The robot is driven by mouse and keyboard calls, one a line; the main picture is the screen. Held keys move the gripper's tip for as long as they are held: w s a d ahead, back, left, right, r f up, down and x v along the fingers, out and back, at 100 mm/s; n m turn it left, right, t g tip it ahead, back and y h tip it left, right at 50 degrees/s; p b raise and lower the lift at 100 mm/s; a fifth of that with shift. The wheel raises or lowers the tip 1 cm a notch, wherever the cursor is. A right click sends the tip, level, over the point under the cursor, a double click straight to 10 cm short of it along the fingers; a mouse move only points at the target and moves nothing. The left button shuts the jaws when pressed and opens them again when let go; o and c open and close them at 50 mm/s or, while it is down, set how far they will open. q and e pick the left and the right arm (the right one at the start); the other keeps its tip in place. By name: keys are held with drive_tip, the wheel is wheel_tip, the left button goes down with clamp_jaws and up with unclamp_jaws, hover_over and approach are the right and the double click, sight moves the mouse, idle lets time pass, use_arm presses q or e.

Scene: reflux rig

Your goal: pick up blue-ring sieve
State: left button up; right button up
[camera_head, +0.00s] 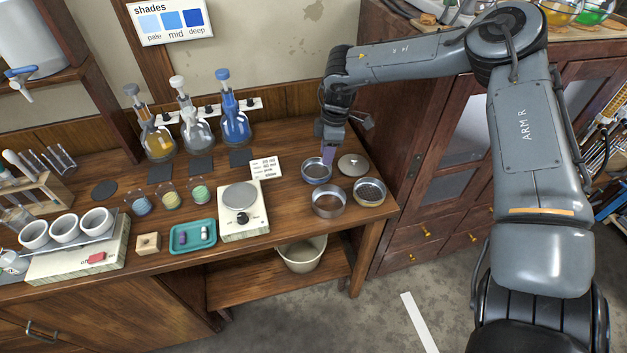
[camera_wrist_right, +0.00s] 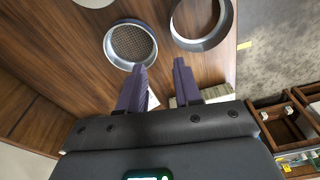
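The blue-ring sieve (camera_head: 316,175) stands on the wooden bench near its right end, a round metal ring with a bluish band. In the right wrist view the sieve (camera_wrist_right: 128,66) shows its mesh floor at the top, left of centre. My right gripper (camera_head: 328,157) points down at the sieve's far right rim. In the wrist view the right gripper (camera_wrist_right: 159,66) has its fingers apart with nothing between them. One fingertip overlaps the near rim in the picture; I cannot tell whether it touches. My left gripper is not in view.
A plain metal ring or pan (camera_head: 329,213), a brass-ringed sieve (camera_head: 369,203) and a round lid (camera_head: 353,164) stand close by. A white label card (camera_head: 265,168) and a scale (camera_head: 243,216) are to the left. The bench's right edge is near.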

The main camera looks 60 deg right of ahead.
drive_tip(key=f, duration=0.1)
drive_tip(key=b, duration=0.1)
hover_over(319, 176)
drive_tip(key=s+a, duration=0.2)
drive_tip(key=s, duration=0.1)
drive_tip(key=shift+w+a+f, duration=0.1)
drive_tip(key=shift+f, duration=1.25)
drive_tip(key=shift+w+a+f, duration=0.1)
drive_tip(key=shift+f, duration=1.25)
drive_tip(key=shift+w+a+f+b, duration=0.1)
drive_tip(key=shift+w+f+b, duration=0.15)
drive_tip(key=shift+f, duration=0.95)
drive_tip(key=shift+w+a+f+b, duration=0.1)
drive_tip(key=shift+w+f, duration=0.15)
drive_tip(key=shift+f, duration=0.95)
clamp_jaws()
